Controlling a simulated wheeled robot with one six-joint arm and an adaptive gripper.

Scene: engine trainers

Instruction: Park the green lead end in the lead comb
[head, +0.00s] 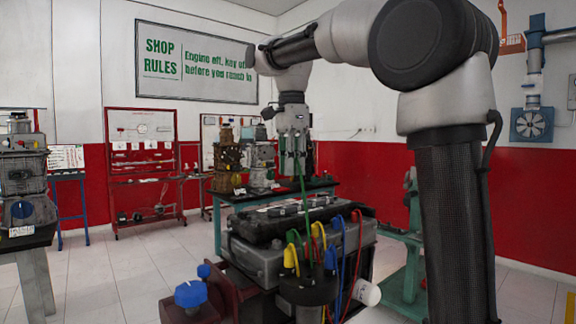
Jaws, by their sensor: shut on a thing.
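The lead's end is mostly hidden between the fingers. Yellow, blue and red leads stand on or near the cap, with a yellow boot (291,260) and a blue boot (331,258) showing. I cannot pick out the lead comb with certainty.
The engine (262,258) fills the lower middle, with a blue knob (190,294) at its front left. Behind it is a green bench (224,202) with engine parts. A red rack (142,168) stands further back. Open tiled floor lies to the left.

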